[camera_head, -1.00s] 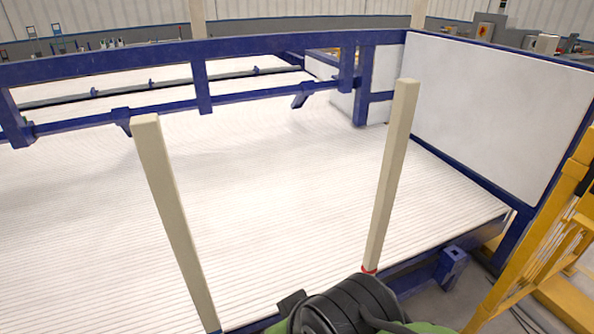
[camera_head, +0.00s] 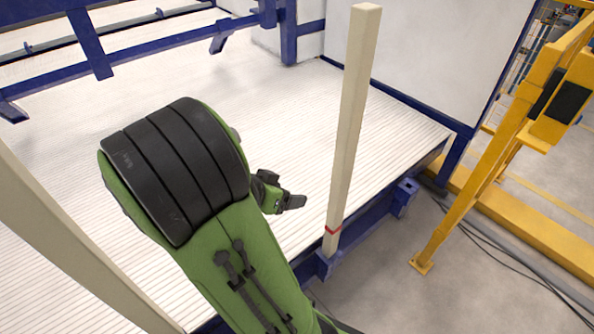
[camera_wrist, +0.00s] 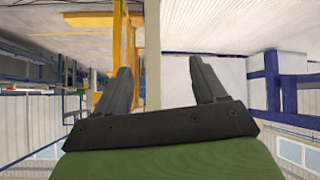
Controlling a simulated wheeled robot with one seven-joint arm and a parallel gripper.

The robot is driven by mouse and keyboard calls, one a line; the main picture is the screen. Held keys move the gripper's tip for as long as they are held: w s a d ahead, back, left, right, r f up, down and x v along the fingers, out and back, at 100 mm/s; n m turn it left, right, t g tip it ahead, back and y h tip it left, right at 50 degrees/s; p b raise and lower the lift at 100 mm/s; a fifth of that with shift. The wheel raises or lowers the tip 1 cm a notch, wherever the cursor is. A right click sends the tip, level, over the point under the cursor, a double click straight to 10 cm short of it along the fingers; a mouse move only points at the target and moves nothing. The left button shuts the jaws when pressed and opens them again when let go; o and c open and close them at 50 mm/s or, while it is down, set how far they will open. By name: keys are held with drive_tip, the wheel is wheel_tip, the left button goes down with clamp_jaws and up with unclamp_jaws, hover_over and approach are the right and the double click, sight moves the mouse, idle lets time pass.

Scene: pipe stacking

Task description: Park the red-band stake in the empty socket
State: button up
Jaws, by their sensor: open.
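The red-band stake (camera_head: 354,110) is a tall beige square post with a red band near its foot. It stands nearly upright in a blue socket (camera_head: 327,264) on the platform's side rail. The empty socket (camera_head: 405,193) is a blue square bracket further along the same rail, with its top opening showing. My gripper (camera_head: 300,202) is just left of the stake in the head view, partly hidden by my arm. In the wrist view my gripper (camera_wrist: 161,68) is open, and the stake (camera_wrist: 152,45) shows between its fingers.
A second beige stake (camera_head: 70,240) stands at the left. Ribbed white pipe layers (camera_head: 270,130) fill the platform behind my arm. A blue frame with a white panel (camera_head: 430,60) closes the far end. A yellow structure (camera_head: 490,150) stands at the right, with cables on clear floor.

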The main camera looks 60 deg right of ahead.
sight(348, 158)
drive_tip(key=s+d+m+g+h, duration=0.1)
drive_tip(key=s+d, duration=0.1)
drive_tip(key=d, duration=0.4)
drive_tip(key=s+d+f+m+g+h, duration=0.1)
drive_tip(key=s+d, duration=0.2)
drive_tip(key=d, duration=0.4)
drive_tip(key=s+d+f+m+g+h, duration=0.1)
drive_tip(key=s+d+h, duration=0.1)
drive_tip(key=d, duration=0.4)
drive_tip(key=shift+s+d+b, duration=0.25)
drive_tip(key=shift+s+b, duration=0.05)
drive_tip(key=shift+s, duration=0.4)
clamp_jaws()
